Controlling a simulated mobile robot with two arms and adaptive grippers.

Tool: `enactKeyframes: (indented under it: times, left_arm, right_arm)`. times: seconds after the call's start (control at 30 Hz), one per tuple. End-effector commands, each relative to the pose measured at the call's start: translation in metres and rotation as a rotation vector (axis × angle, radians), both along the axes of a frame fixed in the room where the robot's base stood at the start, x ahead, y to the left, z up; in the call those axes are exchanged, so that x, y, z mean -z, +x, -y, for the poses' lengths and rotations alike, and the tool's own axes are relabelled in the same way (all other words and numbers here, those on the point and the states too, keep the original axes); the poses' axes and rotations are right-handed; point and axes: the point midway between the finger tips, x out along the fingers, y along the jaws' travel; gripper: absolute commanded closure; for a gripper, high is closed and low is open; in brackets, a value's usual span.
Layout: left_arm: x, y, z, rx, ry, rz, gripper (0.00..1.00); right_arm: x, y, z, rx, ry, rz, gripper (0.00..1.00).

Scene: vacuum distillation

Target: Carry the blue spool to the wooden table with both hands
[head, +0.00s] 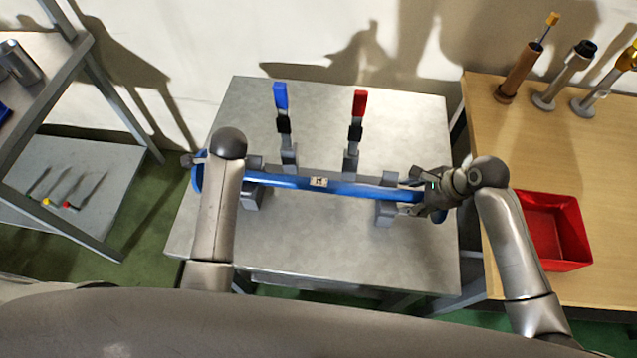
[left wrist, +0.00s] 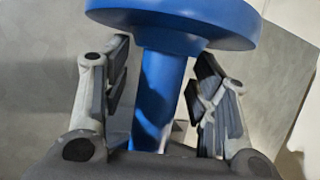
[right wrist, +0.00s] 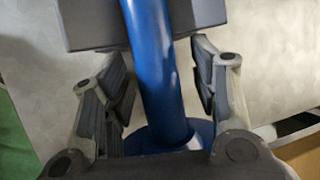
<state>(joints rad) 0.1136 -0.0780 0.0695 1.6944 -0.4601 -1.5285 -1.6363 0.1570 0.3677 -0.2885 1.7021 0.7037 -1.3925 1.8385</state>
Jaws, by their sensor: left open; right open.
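The blue spool (head: 345,188) lies across grey supports on the metal table, a long blue tube with a round flange at each end. My left gripper is mostly hidden behind its arm in the head view. In the left wrist view the left gripper (left wrist: 165,90) is open, its fingers on either side of the tube (left wrist: 160,100) just by the flange (left wrist: 175,18). My right gripper (head: 424,197) is at the spool's right end. In the right wrist view the right gripper (right wrist: 160,75) is open, with the tube (right wrist: 152,60) between its fingers.
Clamps with a blue handle (head: 281,97) and a red handle (head: 359,103) stand upright behind the spool on the metal table (head: 320,245). The wooden table (head: 520,150) at right bears a red bin (head: 553,230) and several upright tools along its back. A grey shelf (head: 75,170) stands left.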

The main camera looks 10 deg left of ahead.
Motion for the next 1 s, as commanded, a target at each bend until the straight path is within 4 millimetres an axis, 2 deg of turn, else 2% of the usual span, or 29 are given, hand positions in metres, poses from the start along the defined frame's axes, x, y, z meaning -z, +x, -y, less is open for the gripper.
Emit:
enactKeyframes:
  times: [0.27, 0.3, 0.7, 1.0]
  left_arm:
    - [0.0007, 0.0005, -0.0006, -0.001, 0.0, 0.001, 0.46]
    - [0.0007, 0.0005, -0.0006, -0.001, 0.0, 0.001, 0.48]
    - [0.0006, 0.0005, -0.0005, 0.0, 0.0, 0.001, 1.0]
    - [0.0003, 0.0005, -0.0005, 0.0, 0.0, 0.001, 1.0]
  right_arm:
    - [0.0011, 0.0003, -0.0005, 0.0, 0.0, 0.0, 0.46]
    - [0.0011, 0.0003, -0.0005, 0.0, 0.0, 0.0, 0.48]
    - [0.0008, 0.0002, -0.0003, 0.0, 0.0, 0.0, 1.0]
    - [0.0008, 0.0003, -0.0001, 0.001, -0.001, 0.001, 1.0]
